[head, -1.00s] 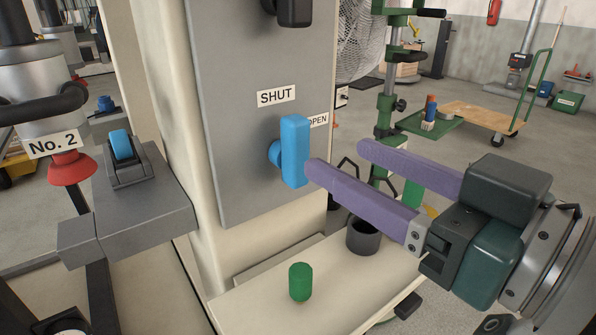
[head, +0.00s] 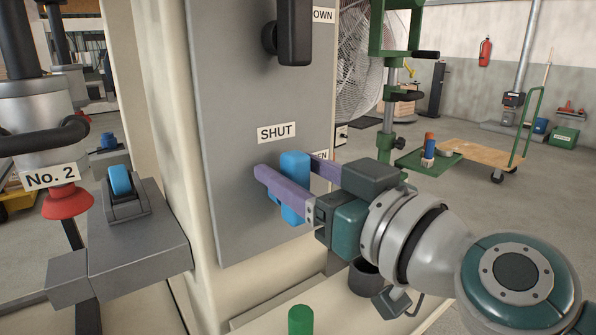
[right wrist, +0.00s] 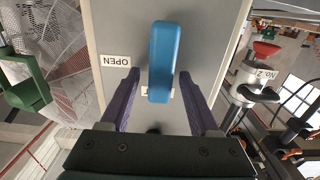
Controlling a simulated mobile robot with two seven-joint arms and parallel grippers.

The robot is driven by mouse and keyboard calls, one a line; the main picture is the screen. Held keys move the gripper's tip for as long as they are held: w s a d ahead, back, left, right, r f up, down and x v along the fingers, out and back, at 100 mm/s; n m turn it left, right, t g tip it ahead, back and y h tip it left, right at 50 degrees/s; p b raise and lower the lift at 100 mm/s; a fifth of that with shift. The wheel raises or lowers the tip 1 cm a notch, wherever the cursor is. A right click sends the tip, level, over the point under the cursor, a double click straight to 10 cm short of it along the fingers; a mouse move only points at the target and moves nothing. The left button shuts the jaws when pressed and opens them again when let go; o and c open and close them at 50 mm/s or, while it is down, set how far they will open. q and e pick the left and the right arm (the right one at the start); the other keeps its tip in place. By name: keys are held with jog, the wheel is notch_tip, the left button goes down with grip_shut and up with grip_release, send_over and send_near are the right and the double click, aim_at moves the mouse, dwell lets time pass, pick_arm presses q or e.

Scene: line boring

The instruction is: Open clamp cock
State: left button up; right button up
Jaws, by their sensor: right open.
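The clamp cock is a blue handle (head: 294,186) on the grey panel (head: 228,120), below the SHUT label (head: 276,132). The OPEN label is partly hidden behind it and my gripper. The handle stands roughly upright in the head view. My right gripper (head: 292,172) is open, with one purple finger on each side of the handle. In the right wrist view the blue handle (right wrist: 161,60) lies between the spread fingers, with a gap on both sides, and the OPEN label (right wrist: 115,61) shows beside it. My left gripper is not in view.
A black handle (head: 292,32) sits on the panel above, near the DOWN label. A green knob (head: 300,320) and a dark cup (head: 364,278) stand on the ledge below. A blue rocker switch (head: 120,180) on a grey box is at left.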

grip_shut()
dwell(0.5)
